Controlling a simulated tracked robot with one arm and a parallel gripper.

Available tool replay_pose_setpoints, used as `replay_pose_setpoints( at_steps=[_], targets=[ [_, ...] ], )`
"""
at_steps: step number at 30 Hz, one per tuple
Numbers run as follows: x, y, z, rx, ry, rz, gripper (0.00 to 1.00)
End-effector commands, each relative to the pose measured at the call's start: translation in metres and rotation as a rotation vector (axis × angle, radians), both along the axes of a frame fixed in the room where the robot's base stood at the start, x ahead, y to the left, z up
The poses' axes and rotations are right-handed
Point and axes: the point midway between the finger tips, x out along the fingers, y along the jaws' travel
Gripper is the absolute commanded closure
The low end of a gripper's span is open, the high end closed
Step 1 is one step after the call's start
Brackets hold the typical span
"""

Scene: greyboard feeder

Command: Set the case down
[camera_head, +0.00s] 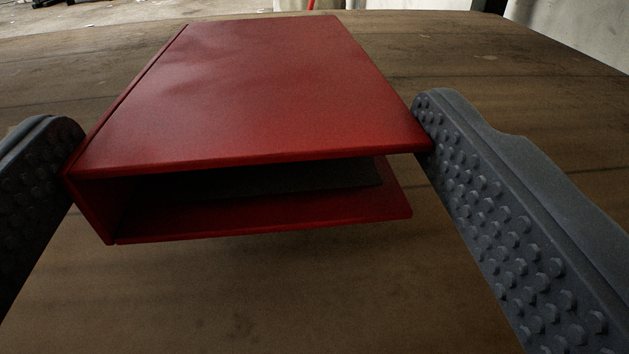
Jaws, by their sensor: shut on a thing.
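The case (265,95) is a red box-like folder, open on the side facing me, with a dark inside. It fills the middle of the view, with its broad red face up. My gripper (245,150) has one grey studded finger at the left edge of the case and one at its right edge. The fingers are shut on the case across its width. The case is over a brown wooden table (250,300). Bare wood shows below its near edge, and I cannot tell how large any gap under it is. The case's far underside is hidden.
The wooden tabletop is clear around the case, on both sides and in front. Its far edge runs along the top of the view. Beyond it are a pale floor and a light wall (580,30) at the top right. A thin red object (312,5) shows behind the table.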

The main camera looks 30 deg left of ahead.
Motion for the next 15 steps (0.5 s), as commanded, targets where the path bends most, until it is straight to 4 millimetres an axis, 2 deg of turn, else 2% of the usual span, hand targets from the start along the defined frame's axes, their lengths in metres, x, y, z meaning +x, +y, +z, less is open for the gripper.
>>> replay_pose_setpoints(
  at_steps=[4,9,15],
  targets=[
    [0.001,0.000,-0.011,-0.001,0.001,0.000,0.37],
    [0.001,-0.001,-0.034,-0.001,0.000,-0.001,0.37],
    [0.001,-0.003,-0.035,-0.001,0.000,-0.003,0.37]
  ],
)
